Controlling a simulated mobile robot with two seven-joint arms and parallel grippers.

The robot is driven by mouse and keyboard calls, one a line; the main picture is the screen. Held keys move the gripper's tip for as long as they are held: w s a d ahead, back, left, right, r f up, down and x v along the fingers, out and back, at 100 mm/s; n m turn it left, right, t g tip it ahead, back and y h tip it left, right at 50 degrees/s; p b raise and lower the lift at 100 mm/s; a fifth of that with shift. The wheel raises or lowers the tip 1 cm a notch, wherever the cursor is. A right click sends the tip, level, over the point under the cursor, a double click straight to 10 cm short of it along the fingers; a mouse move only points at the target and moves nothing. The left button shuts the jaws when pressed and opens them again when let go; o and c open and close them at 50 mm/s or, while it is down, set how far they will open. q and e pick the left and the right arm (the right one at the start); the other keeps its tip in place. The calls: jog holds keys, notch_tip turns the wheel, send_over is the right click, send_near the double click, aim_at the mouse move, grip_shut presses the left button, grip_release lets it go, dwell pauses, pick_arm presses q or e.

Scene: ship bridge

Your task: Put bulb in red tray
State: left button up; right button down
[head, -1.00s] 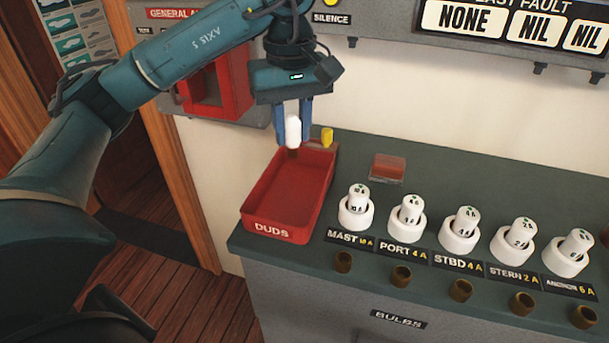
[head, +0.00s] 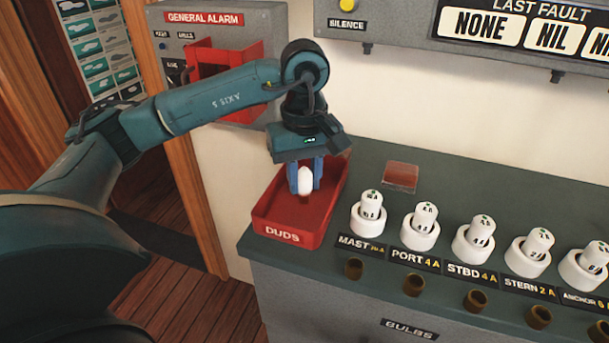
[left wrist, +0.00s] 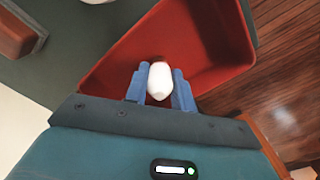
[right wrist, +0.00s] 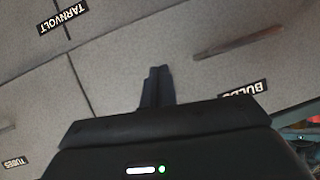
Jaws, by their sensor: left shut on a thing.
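The red tray (head: 290,236), labelled DUDS, sits at the left end of the green counter. My left gripper (head: 305,188) points down over the tray with its blue fingers shut on a white bulb (head: 305,181). In the left wrist view the bulb (left wrist: 159,82) sits between the fingertips (left wrist: 160,88), with the red tray (left wrist: 215,50) beneath and around it. I cannot tell whether the bulb touches the tray floor. My right gripper (right wrist: 156,88) shows only in the right wrist view, its dark fingers together and empty, facing grey cabinet fronts.
White bulb sockets, each holding a white piece, stand in a row right of the tray, starting with MAST (head: 367,215). The General Alarm box (head: 215,60) is on the wall behind my left arm.

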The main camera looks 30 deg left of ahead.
aim_at(304, 168)
pick_arm(q)
jog(key=o, duration=1)
jog(key=shift+c, duration=0.2)
jog(key=shift+r+p, duration=0.15)
jog(key=shift+p, duration=0.15)
notch_tip(304, 168, up, 12)
jog(key=p, duration=0.1)
jog(key=shift+p, duration=0.35)
pick_arm(e)
jog(key=shift+s+r, duration=0.1)
jog(key=shift+r, duration=0.5)
